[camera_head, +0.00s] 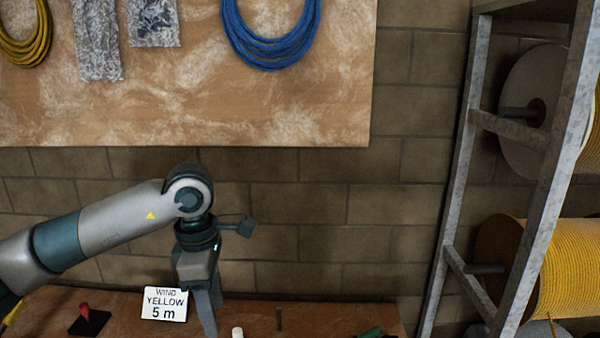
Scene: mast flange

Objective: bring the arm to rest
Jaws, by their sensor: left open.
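My left arm (120,215) comes in from the left and bends down at the wrist above the wooden bench. My left gripper (209,318) points down over the bench, just right of a white sign. It is open, seen nearly edge-on, and I see nothing held in it. I cannot tell whether its tips touch the bench. My right gripper is not in view.
The sign (164,303) reads "WIND YELLOW 5 m". A red-topped item on a black base (88,320) and a white cylinder (237,332) are on the bench (340,312). A metal rack (462,170) with a yellow rope spool (570,265) stands right.

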